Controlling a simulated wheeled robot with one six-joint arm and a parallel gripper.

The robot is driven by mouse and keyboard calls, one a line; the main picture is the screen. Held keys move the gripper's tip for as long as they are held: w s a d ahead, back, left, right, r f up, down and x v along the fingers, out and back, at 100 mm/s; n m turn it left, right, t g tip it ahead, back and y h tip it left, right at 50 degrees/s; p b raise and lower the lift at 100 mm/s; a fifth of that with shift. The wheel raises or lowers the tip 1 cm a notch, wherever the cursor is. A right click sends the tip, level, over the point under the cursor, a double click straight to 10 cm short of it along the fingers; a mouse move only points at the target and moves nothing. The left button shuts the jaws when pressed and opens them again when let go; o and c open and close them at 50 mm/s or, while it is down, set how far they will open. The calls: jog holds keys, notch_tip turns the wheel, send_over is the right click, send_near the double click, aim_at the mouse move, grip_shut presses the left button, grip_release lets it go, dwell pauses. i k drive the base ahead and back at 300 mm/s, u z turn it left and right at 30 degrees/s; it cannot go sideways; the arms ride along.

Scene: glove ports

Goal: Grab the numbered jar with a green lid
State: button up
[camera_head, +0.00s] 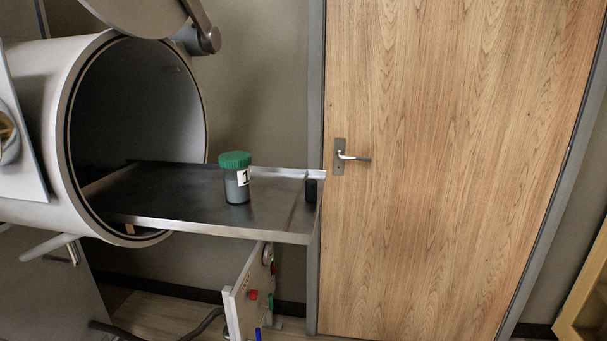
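The jar (237,187) has a green lid (235,159), a grey body and a white label with a black "1". It stands upright on a dark metal tray (180,221) that extends out of a round white chamber. The jar is right of the tray's middle, with clear tray surface around it. My gripper is not in view.
The open chamber (62,85) is at the left, its round door (140,12) swung up above. A small dark object (311,188) is at the tray's right end. Below hangs a white panel (243,297) with coloured parts. A wooden door (450,170) fills the right.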

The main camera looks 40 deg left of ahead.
aim_at(234, 165)
jog(key=z, duration=0.55)
jog(key=i, duration=0.8)
jog(key=u, duration=2.75)
jog(key=i, duration=0.5)
jog(key=k, duration=0.5)
jog(key=u, duration=1.75)
jog(key=i, duration=0.95)
jog(key=z, duration=1.25)
